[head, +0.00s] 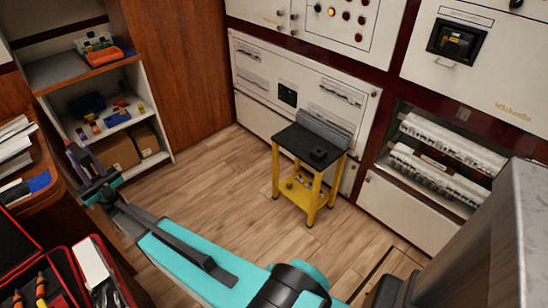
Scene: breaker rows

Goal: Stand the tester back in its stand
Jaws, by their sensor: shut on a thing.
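My gripper (92,182) is at the left, above the floor in front of the open shelf unit. It is shut on a slim dark thing (77,155), which looks like the tester; it is small here, and the fingers partly hide it. A small yellow-legged table (291,139) with a black top stands by the white cabinets. A small black block with a raised middle (319,155) sits near the front right of that top; it looks like the tester's stand, and nothing stands in it. My gripper is well to the left of the table.
The shelf unit (161,157) holds boxes, bins and small coloured parts. A wooden desk (52,200) with papers and an open red toolbox (117,268) are at the left edge. A grey counter (500,215) is at right. The wooden floor (215,185) between is clear.

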